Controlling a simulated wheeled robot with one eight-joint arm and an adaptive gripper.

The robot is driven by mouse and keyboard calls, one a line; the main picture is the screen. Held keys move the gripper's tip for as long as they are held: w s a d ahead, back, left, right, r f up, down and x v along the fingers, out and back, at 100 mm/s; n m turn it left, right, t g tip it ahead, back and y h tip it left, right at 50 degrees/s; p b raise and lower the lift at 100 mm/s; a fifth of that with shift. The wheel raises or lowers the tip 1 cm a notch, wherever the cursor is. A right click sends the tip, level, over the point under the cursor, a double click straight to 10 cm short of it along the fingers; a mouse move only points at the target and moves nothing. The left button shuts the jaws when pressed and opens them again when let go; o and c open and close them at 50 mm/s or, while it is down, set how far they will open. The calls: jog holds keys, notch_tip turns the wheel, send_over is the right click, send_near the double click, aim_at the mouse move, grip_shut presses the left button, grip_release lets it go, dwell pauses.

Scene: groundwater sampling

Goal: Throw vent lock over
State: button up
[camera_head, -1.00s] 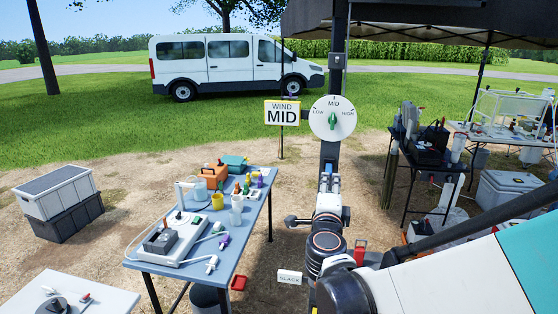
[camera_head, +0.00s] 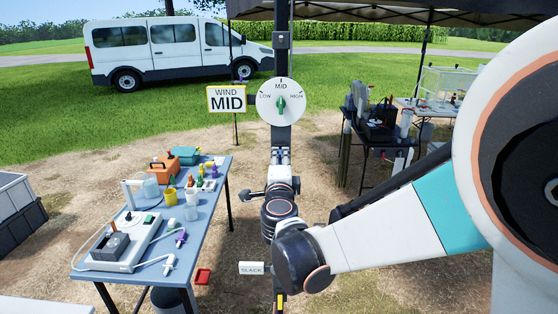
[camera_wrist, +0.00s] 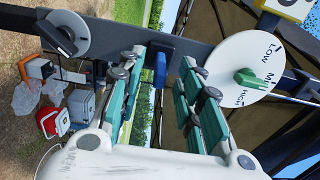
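No label reading vent lock is legible. In the wrist view a blue lever (camera_wrist: 160,70) stands on the dark post (camera_wrist: 130,38), in the gap between my gripper's (camera_wrist: 163,64) teal fingers. The fingers are apart, with room on both sides of the blue lever; I cannot see them touch it. A black handle on a grey disc (camera_wrist: 62,38) sits on the post at the left. In the head view my gripper (camera_head: 281,156) is in front of the post, below the round dial (camera_head: 281,102); its fingertips are hard to make out and the blue lever is hidden.
The dial's green knob (camera_wrist: 250,82) is close to the right of my fingers. A WIND MID sign (camera_head: 227,99) stands left of the post. A blue table (camera_head: 205,230) with sampling gear is at left, a black table (camera_head: 372,142) at right. A SLACK tag (camera_head: 251,268) is low by my arm.

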grip_shut()
jog(key=f+t+b, duration=0.1)
jog(key=b, duration=0.2)
jog(key=f+t+b, duration=0.1)
jog(key=f+b, duration=0.1)
jog(key=b, duration=0.1)
jog(key=shift+w+f, duration=0.15)
jog(key=shift+w, duration=0.2)
jog(key=c, duration=0.6)
grip_release()
jog(key=shift+f+b, duration=0.1)
jog(key=shift+b, duration=0.3)
jog(key=shift+w, duration=0.1)
